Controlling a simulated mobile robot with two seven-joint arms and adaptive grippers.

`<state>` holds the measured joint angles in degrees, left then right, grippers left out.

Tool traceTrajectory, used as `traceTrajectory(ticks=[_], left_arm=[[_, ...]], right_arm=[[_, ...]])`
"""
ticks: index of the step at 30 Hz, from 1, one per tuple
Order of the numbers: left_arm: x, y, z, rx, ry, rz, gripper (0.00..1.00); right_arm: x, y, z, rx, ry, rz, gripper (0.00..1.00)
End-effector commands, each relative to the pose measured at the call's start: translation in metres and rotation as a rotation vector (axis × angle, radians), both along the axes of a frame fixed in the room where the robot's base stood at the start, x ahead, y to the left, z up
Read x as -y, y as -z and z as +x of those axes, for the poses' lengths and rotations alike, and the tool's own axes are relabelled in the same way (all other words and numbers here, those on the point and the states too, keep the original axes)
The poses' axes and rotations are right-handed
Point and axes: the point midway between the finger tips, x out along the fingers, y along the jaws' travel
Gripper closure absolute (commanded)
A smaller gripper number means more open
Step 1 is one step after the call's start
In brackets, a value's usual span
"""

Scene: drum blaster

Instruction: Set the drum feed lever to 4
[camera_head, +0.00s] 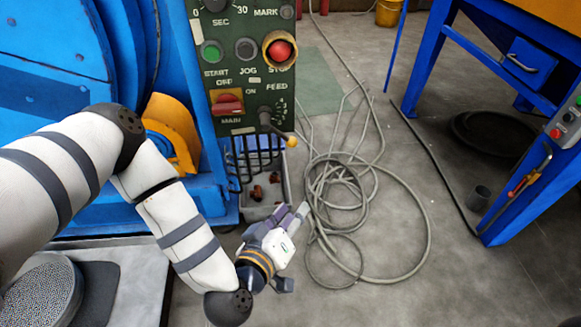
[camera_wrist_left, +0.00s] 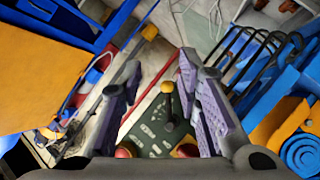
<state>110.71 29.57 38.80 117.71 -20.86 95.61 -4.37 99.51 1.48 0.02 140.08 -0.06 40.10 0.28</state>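The drum feed lever (camera_head: 278,128) is on the green control panel (camera_head: 232,85), right of the red main switch. It ends in a yellow ball knob (camera_head: 291,141) and slants down to the right. Its small scale digits are too small to read surely. My left gripper (camera_head: 291,213) is below the panel, its fingers pointing up and to the right, apart from the lever. In the left wrist view its two purple-padded fingers (camera_wrist_left: 158,75) are spread, with the yellow knob (camera_wrist_left: 167,87) showing in the gap beyond them. Nothing is held. My right gripper is not in view.
A dark wire basket (camera_head: 255,160) and a grey bin (camera_head: 262,198) with brownish pieces sit under the panel. A grey cable coil (camera_head: 345,195) lies on the floor to the right. The blue drum machine (camera_head: 50,60) stands left, a blue-framed table (camera_head: 500,60) right.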

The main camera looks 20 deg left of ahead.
Motion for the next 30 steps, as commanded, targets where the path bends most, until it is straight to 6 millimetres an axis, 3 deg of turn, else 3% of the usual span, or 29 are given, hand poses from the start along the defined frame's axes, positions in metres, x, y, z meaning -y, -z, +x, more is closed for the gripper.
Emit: traceTrajectory(ticks=[1, 3, 6, 11, 21, 30], left_arm=[[-0.024, 0.009, 0.024, 0.100, -0.101, -0.001, 0.69], [-0.050, -0.011, 0.046, 0.226, -0.204, -0.001, 0.69], [-0.069, -0.030, 0.058, 0.315, -0.277, 0.000, 0.69], [-0.079, -0.037, 0.083, 0.333, -0.288, 0.000, 0.69], [-0.099, -0.034, 0.159, 0.325, -0.284, 0.001, 0.69], [-0.103, -0.038, 0.174, 0.325, -0.281, -0.001, 0.69]], right_arm=[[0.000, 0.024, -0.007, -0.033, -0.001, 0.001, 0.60], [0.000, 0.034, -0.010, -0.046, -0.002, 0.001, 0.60], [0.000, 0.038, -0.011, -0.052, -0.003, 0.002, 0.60], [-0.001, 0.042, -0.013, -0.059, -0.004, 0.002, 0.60], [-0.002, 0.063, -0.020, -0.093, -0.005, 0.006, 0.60], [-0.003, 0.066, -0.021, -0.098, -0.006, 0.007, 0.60]])
